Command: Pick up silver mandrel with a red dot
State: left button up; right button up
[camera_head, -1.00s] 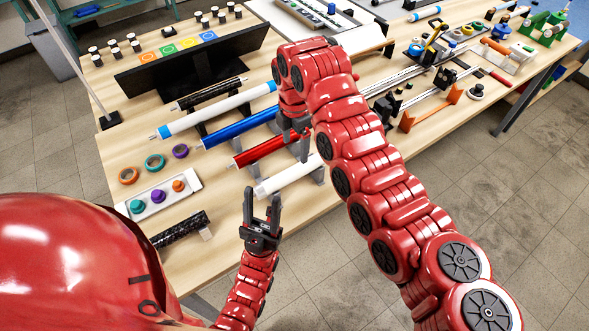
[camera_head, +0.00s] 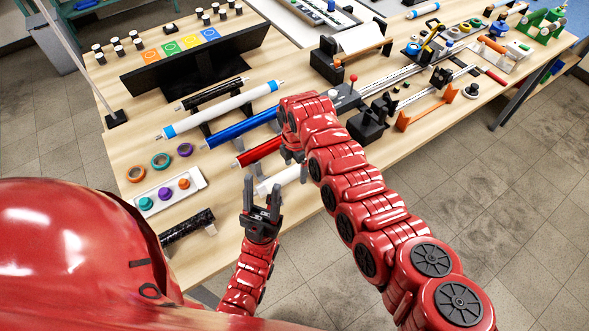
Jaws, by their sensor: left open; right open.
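I cannot make out a red dot on any cylinder, so I cannot tell for sure which one is the silver mandrel. A row of cylinders lies on stands: a black one (camera_head: 215,93), a white one with blue ends (camera_head: 225,108), a blue one (camera_head: 240,128), a red one (camera_head: 262,150) and a short white one (camera_head: 282,179) nearest me. My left gripper (camera_head: 262,192) is open and empty, fingers pointing up, just left of the short white cylinder's end. My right gripper (camera_head: 292,157) is open over the red and white cylinders, largely hidden by its own arm.
A tray with coloured knobs (camera_head: 165,196) and several tape rings (camera_head: 161,161) lie at the left. A black patterned tube (camera_head: 188,227) is at the near edge. A black panel (camera_head: 195,62) stands behind. A long silver rail (camera_head: 405,74) with black clamps lies at the right.

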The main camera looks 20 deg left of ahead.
grip_shut()
dwell(0.5)
